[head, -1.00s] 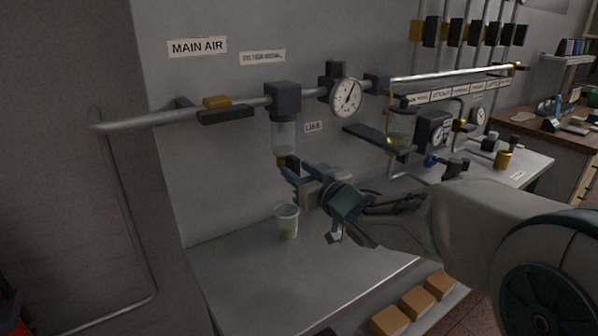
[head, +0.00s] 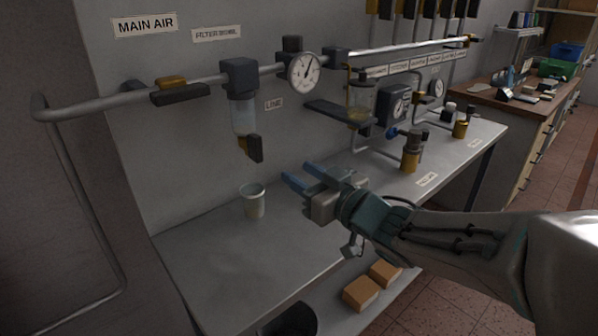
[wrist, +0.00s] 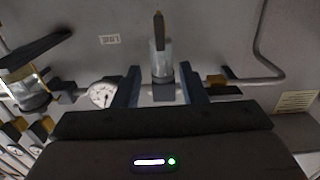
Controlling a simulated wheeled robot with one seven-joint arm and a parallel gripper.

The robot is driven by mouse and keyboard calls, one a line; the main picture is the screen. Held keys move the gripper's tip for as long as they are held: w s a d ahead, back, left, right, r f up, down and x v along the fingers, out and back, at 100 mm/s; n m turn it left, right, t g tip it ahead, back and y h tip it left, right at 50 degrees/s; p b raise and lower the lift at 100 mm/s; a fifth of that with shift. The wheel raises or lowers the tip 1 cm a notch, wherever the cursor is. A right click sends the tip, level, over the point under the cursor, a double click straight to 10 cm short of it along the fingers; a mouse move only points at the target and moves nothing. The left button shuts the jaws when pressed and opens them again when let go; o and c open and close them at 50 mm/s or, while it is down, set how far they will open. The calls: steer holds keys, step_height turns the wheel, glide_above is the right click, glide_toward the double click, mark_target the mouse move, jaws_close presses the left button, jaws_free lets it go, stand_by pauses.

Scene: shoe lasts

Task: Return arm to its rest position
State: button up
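My gripper (head: 296,176) is in the middle of the head view, above the metal bench. Its two blue fingers are apart with nothing between them. They point left toward the wall. In the wrist view my gripper (wrist: 159,88) also shows its fingers spread, with the filter bowl (wrist: 161,62) seen in the gap beyond them.
A translucent cup (head: 254,203) stands on the bench (head: 215,250), left of my gripper. A gauge (head: 304,72) and a lubricator bowl (head: 361,100) sit along the pipe. Brass fittings (head: 410,158) stand on the bench to the right. Boxes (head: 361,292) lie on a lower shelf.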

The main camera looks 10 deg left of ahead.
steer(key=w+d+f+m+h+p, duration=0.15)
steer(key=d+m+h+p, duration=0.45)
steer(key=d+h, duration=0.75)
steer(key=s+d+f+m+g+p, duration=0.2)
steer(key=s+d+g, duration=0.2)
steer(key=s, duration=0.5)
steer(key=s+d+f+m+g+p, duration=0.2)
steer(key=s+d+g, duration=0.2)
steer(key=s, duration=0.4)
steer(key=shift+s+d+g, duration=0.35)
steer(key=shift+d+g, duration=0.05)
